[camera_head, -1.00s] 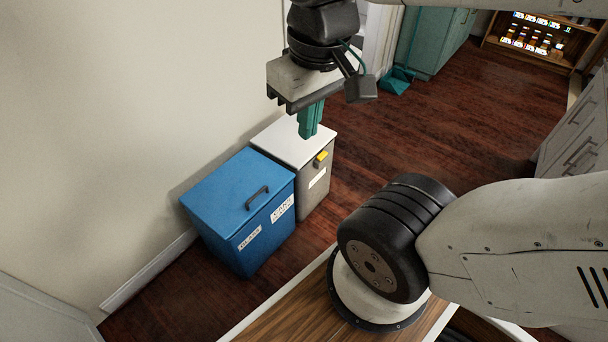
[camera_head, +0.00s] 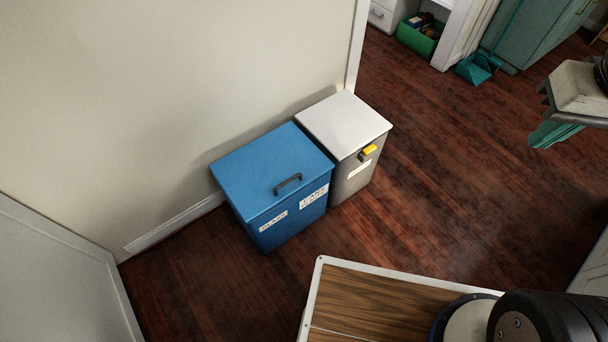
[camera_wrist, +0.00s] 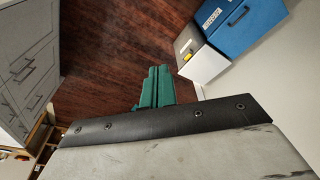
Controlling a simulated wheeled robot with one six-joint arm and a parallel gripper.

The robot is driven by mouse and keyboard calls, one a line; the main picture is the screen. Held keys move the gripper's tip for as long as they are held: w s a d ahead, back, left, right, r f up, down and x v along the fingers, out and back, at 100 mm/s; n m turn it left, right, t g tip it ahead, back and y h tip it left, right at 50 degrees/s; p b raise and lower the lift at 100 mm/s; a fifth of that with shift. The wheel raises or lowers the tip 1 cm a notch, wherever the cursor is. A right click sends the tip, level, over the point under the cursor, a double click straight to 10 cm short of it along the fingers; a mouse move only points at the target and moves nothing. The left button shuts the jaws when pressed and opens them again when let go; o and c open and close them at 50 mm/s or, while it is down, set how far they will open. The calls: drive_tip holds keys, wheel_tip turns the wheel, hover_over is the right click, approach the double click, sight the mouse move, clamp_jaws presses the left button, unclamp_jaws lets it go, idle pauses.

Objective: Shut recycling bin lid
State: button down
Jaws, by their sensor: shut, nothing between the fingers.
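The blue recycling bin (camera_head: 275,225) stands against the wall in the head view. Its front carries white labels that read as glass and cans. Its blue lid (camera_head: 262,168) with a dark handle lies flat and shut on top. The bin also shows at the top right of the wrist view (camera_wrist: 245,25). My gripper (camera_head: 545,135) is at the right edge of the head view, well apart from the bin. In the wrist view its green fingers (camera_wrist: 155,85) are together and empty, over the floor.
A grey bin (camera_head: 352,178) with a white lid and a yellow latch stands right beside the blue one. A teal dustpan (camera_head: 476,68) and a green box (camera_head: 420,36) are farther back. Drawers (camera_wrist: 30,65) line the left of the wrist view. Open wooden floor lies between.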

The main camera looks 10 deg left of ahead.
drive_tip(key=w+a+f+n+t+y, duration=0.1)
drive_tip(key=w+a+f, duration=0.35)
drive_tip(key=w, duration=0.25)
drive_tip(key=w+a+f+n+t, duration=0.1)
drive_tip(key=w+a+f+n, duration=0.1)
drive_tip(key=w+a+f, duration=0.45)
drive_tip(key=n+t+y, duration=0.3)
drive_tip(key=n+y, duration=0.3)
drive_tip(key=y, duration=0.1)
hover_over(293, 190)
wheel_tip(293, 190, down, 44)
drive_tip(key=shift+r, duration=0.1)
drive_tip(key=shift+f, duration=0.4)
